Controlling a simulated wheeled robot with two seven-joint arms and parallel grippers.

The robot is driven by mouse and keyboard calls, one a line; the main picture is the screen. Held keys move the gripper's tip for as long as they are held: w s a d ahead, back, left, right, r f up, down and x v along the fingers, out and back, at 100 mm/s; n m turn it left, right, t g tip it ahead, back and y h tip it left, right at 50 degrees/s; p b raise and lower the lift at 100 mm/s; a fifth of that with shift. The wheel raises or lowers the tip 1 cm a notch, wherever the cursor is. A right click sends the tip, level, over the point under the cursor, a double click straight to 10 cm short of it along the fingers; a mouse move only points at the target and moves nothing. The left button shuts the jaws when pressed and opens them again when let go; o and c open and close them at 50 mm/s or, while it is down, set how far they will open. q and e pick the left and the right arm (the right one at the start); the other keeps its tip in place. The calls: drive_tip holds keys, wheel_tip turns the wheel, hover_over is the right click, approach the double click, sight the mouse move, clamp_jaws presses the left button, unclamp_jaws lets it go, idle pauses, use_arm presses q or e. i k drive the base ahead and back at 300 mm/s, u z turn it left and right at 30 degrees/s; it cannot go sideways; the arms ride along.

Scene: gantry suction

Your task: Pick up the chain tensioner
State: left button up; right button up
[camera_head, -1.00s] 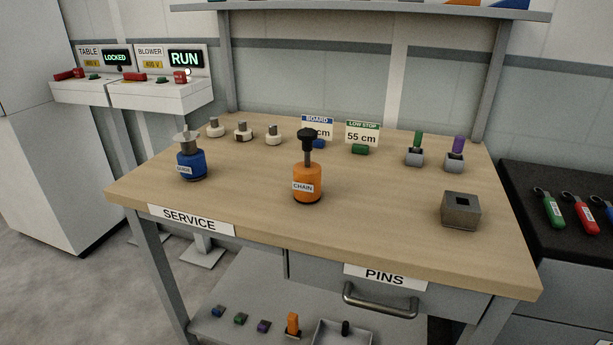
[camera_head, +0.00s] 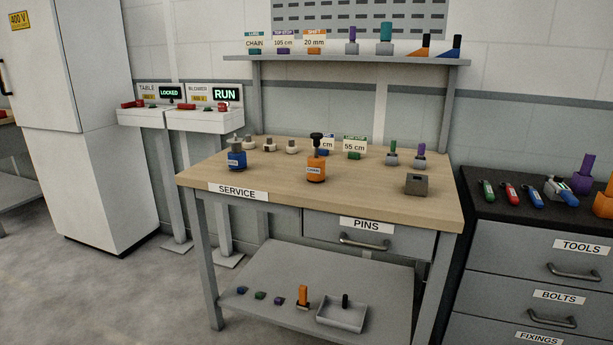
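The chain tensioner (camera_head: 316,169) is an orange cylinder with a black knob on a stem and a white label, which reads CHAIN in the earlier frame. It stands upright on the wooden top of the service bench (camera_head: 390,203), near the middle. Nothing touches it. Neither of my grippers is in view.
A blue labelled unit (camera_head: 236,160) stands to its left and a grey socket block (camera_head: 416,184) to its right. Small parts and cards line the back. A shelf (camera_head: 350,61) hangs above. A dark tool cabinet (camera_head: 510,222) stands right; open floor (camera_head: 130,300) lies front left.

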sight(316, 167)
drive_tip(key=u, duration=0.7)
drive_tip(key=i, duration=0.75)
drive_tip(key=u, duration=0.6)
drive_tip(key=i, duration=0.95)
drive_tip(key=z, duration=0.45)
